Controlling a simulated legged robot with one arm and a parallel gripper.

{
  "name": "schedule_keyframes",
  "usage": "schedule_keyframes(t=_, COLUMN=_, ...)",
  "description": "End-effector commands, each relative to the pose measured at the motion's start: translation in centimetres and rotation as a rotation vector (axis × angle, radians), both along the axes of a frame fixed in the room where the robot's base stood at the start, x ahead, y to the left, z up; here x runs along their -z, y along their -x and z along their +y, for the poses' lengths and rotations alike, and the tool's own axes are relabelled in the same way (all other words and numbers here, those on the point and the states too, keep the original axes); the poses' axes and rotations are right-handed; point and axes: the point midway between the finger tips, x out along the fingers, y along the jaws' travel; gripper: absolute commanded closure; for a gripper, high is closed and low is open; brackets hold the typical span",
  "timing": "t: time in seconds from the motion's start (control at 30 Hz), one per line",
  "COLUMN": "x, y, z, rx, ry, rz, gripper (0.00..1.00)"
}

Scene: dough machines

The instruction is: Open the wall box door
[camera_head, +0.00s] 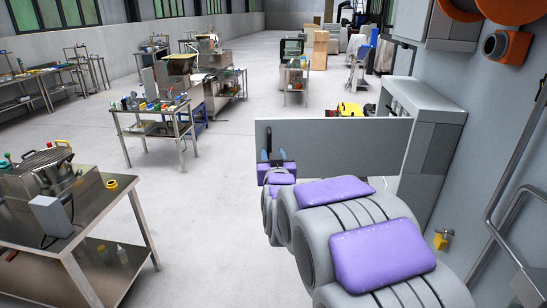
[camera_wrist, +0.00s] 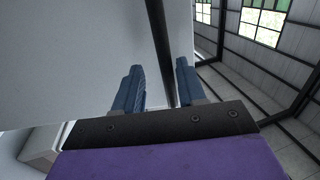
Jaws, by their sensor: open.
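The wall box (camera_head: 432,130) is a grey cabinet on the right wall. Its door (camera_head: 345,145) is a flat grey panel standing out from the wall into the room, so the door is swung open. My gripper (camera_head: 273,155), with blue fingers, is at the door's far left end, away from the wall. In the wrist view, my gripper (camera_wrist: 158,85) is open. My arm hides the area below the door.
A metal workbench (camera_head: 85,215) stands at the left front, and a table with bottles (camera_head: 155,115) stands further back. Bent pipes (camera_head: 515,190) and a yellow padlock-like item (camera_head: 442,240) are on the right wall. The floor (camera_head: 200,220) left of the door is clear.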

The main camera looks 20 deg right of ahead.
Motion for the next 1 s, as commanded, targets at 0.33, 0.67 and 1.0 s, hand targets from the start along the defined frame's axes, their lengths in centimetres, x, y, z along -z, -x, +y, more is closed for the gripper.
schedule_keyframes(t=0.33, x=-0.1, y=3.5, z=0.8, rx=-0.003, ry=0.001, rz=0.0, gripper=0.6)
schedule_keyframes(t=0.67, x=0.0, y=8.9, z=1.8, rx=-0.002, ry=0.002, rz=-0.005, gripper=0.6)
schedule_keyframes(t=1.0, x=0.5, y=12.2, z=2.4, rx=-0.001, ry=0.003, rz=-0.004, gripper=0.6)
